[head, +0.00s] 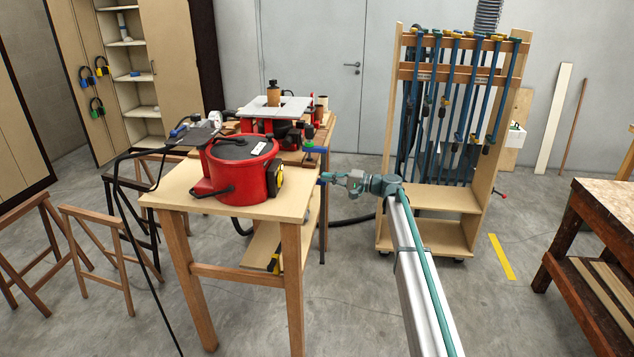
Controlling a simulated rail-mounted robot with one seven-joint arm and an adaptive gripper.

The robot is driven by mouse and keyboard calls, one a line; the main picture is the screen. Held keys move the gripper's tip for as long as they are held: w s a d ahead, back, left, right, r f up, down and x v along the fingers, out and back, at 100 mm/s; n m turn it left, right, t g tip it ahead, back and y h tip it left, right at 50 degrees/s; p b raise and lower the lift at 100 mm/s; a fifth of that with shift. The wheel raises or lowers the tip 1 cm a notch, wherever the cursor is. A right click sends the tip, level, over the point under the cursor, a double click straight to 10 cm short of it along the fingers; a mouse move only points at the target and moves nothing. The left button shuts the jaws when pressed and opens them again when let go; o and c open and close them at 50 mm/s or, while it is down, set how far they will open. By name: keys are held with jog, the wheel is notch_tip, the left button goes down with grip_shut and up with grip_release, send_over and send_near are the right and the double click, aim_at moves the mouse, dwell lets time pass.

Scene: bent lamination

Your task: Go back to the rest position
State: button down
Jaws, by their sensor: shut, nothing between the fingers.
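My gripper (324,178) is small in the head view, at the end of my arm, just right of the wooden table (238,205). It points left toward the table's right edge. It is shut with nothing seen in it. I cannot tell whether it touches the table edge. A red round machine (240,167) with a black lid stands on the table, left of my gripper. My arm's pale links and teal joints run from my gripper to the right and down to the bottom of the picture.
A clamp rack (430,245) on casters stands behind and right of my arm. A router table (290,106) stands behind the red machine. Wooden trestles (95,250) stand at left, and a workbench (600,205) at right. Bare floor lies between my arm and the workbench.

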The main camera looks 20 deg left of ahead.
jog(key=shift+d, duration=0.25)
jog(key=shift+w+f, duration=0.1)
